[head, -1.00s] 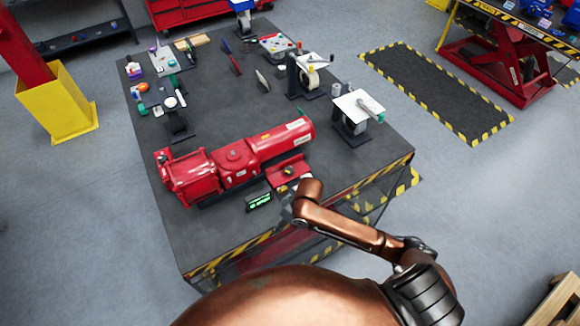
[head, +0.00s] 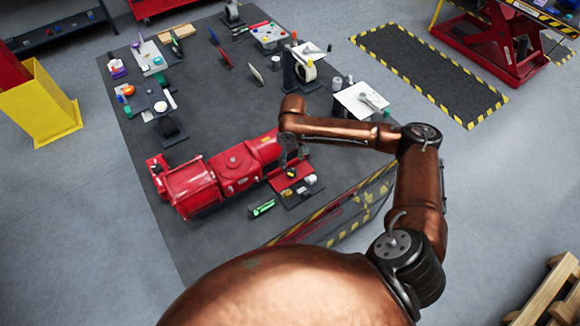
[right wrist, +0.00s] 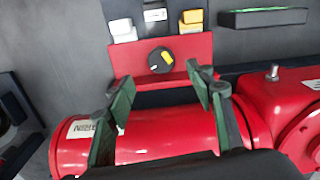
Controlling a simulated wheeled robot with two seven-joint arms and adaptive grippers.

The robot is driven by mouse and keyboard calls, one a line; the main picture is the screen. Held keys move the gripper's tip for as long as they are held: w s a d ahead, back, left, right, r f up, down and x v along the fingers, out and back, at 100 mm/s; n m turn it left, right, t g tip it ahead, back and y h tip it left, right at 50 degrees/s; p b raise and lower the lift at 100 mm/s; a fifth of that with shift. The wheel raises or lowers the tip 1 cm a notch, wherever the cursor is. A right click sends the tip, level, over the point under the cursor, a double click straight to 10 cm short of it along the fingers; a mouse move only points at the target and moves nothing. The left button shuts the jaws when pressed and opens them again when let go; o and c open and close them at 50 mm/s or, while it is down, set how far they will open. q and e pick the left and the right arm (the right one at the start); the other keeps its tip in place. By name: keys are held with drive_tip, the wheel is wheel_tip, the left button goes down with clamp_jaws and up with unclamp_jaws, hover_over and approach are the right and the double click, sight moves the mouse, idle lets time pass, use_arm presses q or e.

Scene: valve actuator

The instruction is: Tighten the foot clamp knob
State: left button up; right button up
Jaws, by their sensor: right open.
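A round black knob with a yellow mark (right wrist: 160,60) sits on a red block (right wrist: 195,48) in the right wrist view. In the head view the red block (head: 282,182) stands at the front side of the red valve actuator (head: 232,168). My right gripper (right wrist: 162,80) is open and empty, with its green-edged fingers apart above the actuator's cylinder, short of the knob in the picture. In the head view my right gripper (head: 291,158) hangs above the actuator's right end and partly hides it. My left gripper is not in view.
A small display with green lettering (head: 262,208) lies on the table beside the block. White and yellow small parts (right wrist: 190,20) sit behind the knob. A white plate on a stand (head: 361,100) is to the right.

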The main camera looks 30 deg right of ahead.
sight(292, 172)
wheel_tip(292, 172, down, 5)
drive_tip(key=shift+a+f, duration=0.1)
drive_tip(key=shift+f, duration=0.8)
drive_tip(key=c, duration=1.2)
drive_tip(key=shift+o, duration=0.2)
drive_tip(key=shift+s+p, duration=0.1)
drive_tip(key=shift+p, duration=0.6)
drive_tip(key=m+p, duration=0.1)
drive_tip(key=p, duration=0.1)
drive_tip(key=m+p, duration=0.2)
drive_tip(key=p, duration=0.1)
drive_tip(key=m+p, duration=0.1)
drive_tip(key=p, duration=0.1)
drive_tip(key=shift+r+m+p, duration=0.25)
drive_tip(key=shift+m+p, duration=0.05)
use_arm(q)
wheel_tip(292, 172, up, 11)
drive_tip(key=p, duration=0.2)
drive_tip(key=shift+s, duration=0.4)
use_arm(e)
drive_tip(key=shift+f+m, duration=0.15)
drive_tip(key=shift+m, duration=0.55)
